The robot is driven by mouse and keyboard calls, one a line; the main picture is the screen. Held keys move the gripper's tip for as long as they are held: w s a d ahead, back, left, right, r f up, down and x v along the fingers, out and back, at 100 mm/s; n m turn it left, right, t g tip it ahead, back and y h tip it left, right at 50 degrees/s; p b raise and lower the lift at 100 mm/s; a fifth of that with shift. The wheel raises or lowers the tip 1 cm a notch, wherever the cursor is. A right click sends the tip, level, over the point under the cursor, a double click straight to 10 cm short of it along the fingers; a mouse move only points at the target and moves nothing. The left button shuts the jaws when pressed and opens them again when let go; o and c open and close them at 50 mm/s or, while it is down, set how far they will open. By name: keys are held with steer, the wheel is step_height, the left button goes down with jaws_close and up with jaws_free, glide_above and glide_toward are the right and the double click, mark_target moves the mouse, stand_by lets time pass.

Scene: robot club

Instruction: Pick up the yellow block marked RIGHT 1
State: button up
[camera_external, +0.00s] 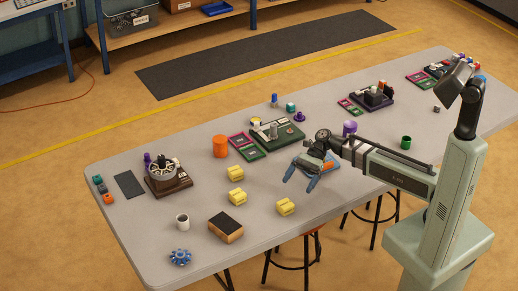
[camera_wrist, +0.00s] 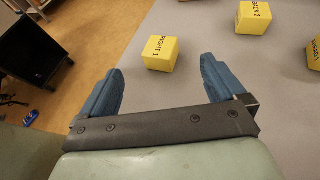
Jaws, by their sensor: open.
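The yellow block marked RIGHT 1 (camera_wrist: 160,54) lies on the grey table, ahead of my gripper (camera_wrist: 162,68) and between the lines of its two blue fingers in the wrist view. In the external view it appears to be the yellow block (camera_external: 285,207) nearest the table's front edge; its marking cannot be read there. My gripper (camera_external: 299,178) is open and empty, above the table, with its fingers pointing towards the front left. The block appears apart from both fingers.
A yellow block marked BACK 2 (camera_wrist: 253,18) and another yellow block (camera_wrist: 314,54) lie farther off. A brown-black box (camera_external: 226,227), a white cup (camera_external: 183,221) and a blue gear (camera_external: 180,257) stand to the left. The table's front edge runs close to the nearest block.

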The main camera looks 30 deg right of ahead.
mark_target(287, 202)
steer(key=x, duration=0.6)
steer(key=shift+s+a+f, duration=0.1)
steer(key=shift+a+f, duration=0.05)
steer(key=shift+a, duration=0.15)
steer(key=shift+f+x, duration=0.1)
steer(key=shift+x, duration=1.3)
steer(key=shift+f+x, duration=0.15)
steer(key=shift+x, duration=1.25)
steer(key=shift+d, duration=0.1)
steer(key=c, duration=1.3)
